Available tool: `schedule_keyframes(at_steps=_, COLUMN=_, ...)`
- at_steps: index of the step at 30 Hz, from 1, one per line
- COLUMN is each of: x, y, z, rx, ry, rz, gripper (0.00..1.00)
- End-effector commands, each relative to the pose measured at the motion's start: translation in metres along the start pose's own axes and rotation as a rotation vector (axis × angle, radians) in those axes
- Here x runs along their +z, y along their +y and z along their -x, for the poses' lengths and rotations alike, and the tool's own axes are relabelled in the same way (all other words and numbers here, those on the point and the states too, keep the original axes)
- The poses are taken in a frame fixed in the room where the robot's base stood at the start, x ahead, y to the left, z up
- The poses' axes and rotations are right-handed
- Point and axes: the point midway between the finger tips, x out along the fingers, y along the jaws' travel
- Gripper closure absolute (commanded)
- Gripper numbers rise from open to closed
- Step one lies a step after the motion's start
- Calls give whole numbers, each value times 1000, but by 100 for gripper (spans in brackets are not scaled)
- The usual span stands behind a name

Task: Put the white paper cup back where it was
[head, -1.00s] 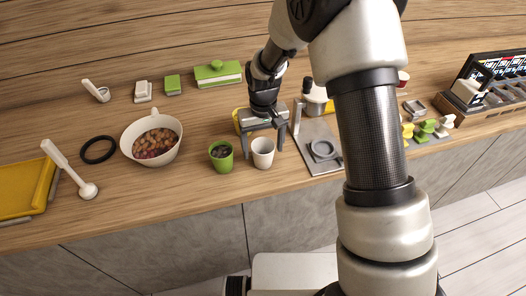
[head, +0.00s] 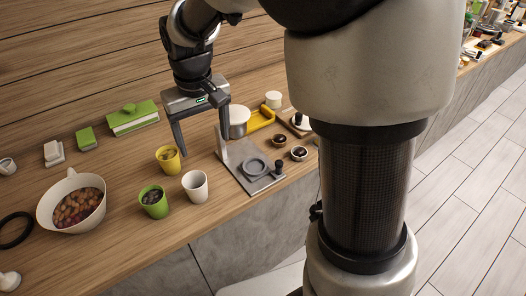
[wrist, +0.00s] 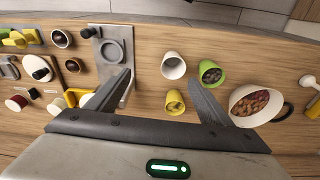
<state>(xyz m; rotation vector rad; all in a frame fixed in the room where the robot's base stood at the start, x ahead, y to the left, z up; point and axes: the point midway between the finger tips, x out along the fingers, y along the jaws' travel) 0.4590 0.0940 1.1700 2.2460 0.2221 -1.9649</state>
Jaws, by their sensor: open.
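The white paper cup (head: 195,187) stands upright on the wooden counter near its front edge. It also shows in the wrist view (wrist: 173,66), apart from the fingers. A green cup (head: 154,203) with dark contents stands to its left, and a yellow cup (head: 168,160) with something inside stands behind it. My gripper (head: 203,152) is open and empty, its fingers pointing down above the counter behind the white cup.
A grey plate with a ring and upright (head: 250,172) stands right of the cups. A white bowl of nuts (head: 72,204) is at the left, and a green box (head: 132,118) is behind. Two small dark-filled cups (head: 299,153) stand farther right.

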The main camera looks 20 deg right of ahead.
Motion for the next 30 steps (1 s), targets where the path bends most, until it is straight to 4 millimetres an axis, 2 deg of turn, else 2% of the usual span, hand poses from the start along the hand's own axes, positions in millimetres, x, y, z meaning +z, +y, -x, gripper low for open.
schedule_keyframes(at_steps=1, x=18, y=12, z=28, rx=8, ry=47, rz=-25, gripper=26)
schedule_keyframes(at_steps=3, x=44, y=24, z=56, rx=16, ry=96, rz=-55, gripper=26)
schedule_keyframes(at_steps=6, x=83, y=37, z=86, rx=26, ry=169, rz=-96, gripper=26)
schedule_keyframes(at_steps=10, x=132, y=48, z=109, rx=40, ry=254, rz=-148, gripper=26)
schedule_keyframes(at_steps=12, x=153, y=51, z=114, rx=45, ry=290, rz=-170, gripper=26)
schedule_keyframes(at_steps=15, x=175, y=53, z=117, rx=50, ry=329, rz=-191, gripper=26)
schedule_keyframes(at_steps=21, x=190, y=54, z=116, rx=52, ry=356, rz=-206, gripper=26)
schedule_keyframes(at_steps=30, x=190, y=54, z=116, rx=51, ry=356, rz=-206, gripper=26)
